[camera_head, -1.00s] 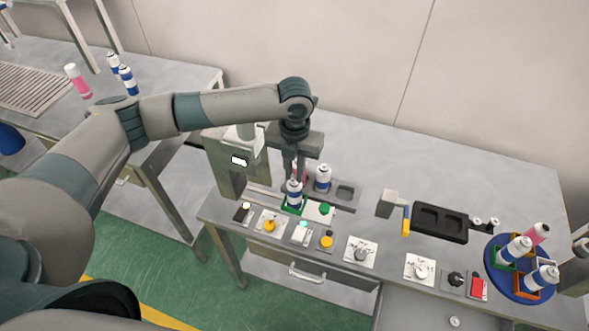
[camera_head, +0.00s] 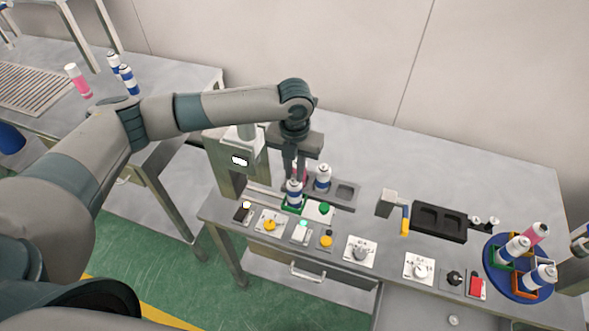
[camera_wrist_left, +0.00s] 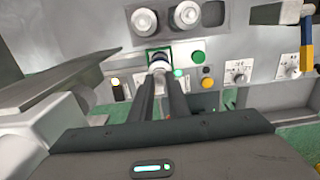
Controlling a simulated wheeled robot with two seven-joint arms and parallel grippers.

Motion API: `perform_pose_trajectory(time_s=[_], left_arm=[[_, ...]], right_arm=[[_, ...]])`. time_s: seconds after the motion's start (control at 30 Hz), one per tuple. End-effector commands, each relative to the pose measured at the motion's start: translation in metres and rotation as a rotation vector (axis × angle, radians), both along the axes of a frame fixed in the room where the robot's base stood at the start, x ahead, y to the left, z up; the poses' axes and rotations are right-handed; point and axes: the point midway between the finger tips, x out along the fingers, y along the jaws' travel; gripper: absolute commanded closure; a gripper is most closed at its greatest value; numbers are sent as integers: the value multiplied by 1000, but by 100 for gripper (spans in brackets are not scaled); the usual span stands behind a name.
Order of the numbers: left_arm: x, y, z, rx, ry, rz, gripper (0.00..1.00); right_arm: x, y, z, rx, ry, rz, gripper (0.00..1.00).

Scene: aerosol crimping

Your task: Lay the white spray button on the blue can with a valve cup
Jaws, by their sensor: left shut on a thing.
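My left gripper (camera_head: 294,178) points down right above a blue and white can (camera_head: 294,194), which stands upright in a green square holder. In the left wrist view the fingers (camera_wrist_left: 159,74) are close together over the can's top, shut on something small. A white piece (camera_wrist_left: 159,66) shows at the fingertips, which I take for the white spray button. The fingers hide much of it, and I cannot tell if it touches the can. The valve cup is too small to make out. My right gripper is not clearly in view.
Switch panels with a green button (camera_head: 324,208) line the front edge. A blue turntable (camera_head: 511,290) holds several cans at the right. The back of the table is clear.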

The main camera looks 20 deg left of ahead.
Motion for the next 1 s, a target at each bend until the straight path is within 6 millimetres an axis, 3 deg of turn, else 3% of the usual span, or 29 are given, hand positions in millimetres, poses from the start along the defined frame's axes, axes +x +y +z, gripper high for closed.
perform_pose_trajectory(time_s=[0.33,0.37,0.43,1.0], left_arm=[[0,0,0,0,0,0,94],[0,0,0,0,0,0,80],[0,0,0,0,0,0,63],[0,0,0,0,0,0,63]], right_arm=[[0,0,0,0,0,0,69],[0,0,0,0,0,0,69],[0,0,0,0,0,0,69],[0,0,0,0,0,0,69]])
